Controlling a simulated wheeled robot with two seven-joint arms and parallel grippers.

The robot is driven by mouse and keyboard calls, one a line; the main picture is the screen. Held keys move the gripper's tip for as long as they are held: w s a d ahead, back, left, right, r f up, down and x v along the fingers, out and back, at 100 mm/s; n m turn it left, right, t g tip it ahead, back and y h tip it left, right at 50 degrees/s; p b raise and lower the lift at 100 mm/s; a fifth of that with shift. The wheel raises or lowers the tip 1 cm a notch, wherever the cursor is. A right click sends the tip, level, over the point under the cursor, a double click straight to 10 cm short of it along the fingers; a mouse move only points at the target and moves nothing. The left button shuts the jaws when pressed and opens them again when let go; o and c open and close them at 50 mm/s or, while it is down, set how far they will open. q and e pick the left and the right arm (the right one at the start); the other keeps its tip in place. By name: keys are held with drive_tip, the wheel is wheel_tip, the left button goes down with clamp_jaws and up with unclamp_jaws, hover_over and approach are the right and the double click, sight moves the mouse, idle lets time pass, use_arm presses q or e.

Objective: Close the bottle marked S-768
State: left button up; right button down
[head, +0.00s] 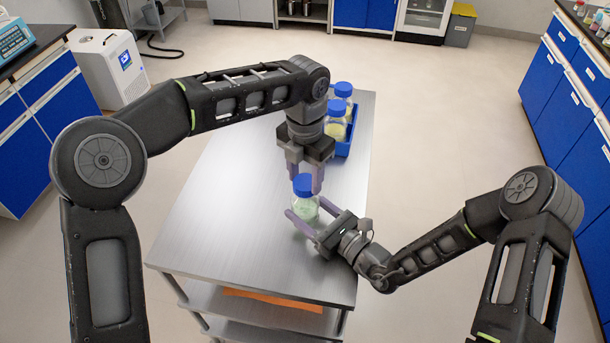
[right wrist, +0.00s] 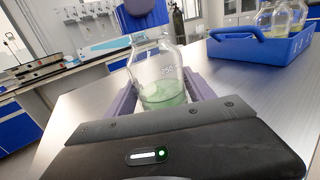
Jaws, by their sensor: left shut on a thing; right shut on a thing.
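A clear glass bottle (head: 305,208) with pale green liquid stands upright near the front of the metal table. Its marking cannot be read as S-768. My right gripper (head: 312,217) is shut on the bottle body, one finger on each side; the bottle also shows in the right wrist view (right wrist: 160,72). A blue cap (head: 303,184) is at the bottle's mouth. My left gripper (head: 304,180) points down from above and is shut on the cap. The cap's lower part shows at the top of the right wrist view (right wrist: 143,18). I cannot tell whether it is seated on the neck.
A blue crate (head: 343,149) with several blue-capped bottles (head: 337,108) stands at the table's far right, partly behind my left arm. The metal table (head: 220,215) is clear on its left side. Blue cabinets stand along both sides of the room.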

use_arm(q)
drive_tip(key=o, duration=1.3)
drive_tip(key=shift+s+r, duration=0.1)
drive_tip(key=shift+r, duration=2.15)
drive_tip(key=shift+d, duration=0.15)
drive_tip(key=shift+c, duration=0.4)
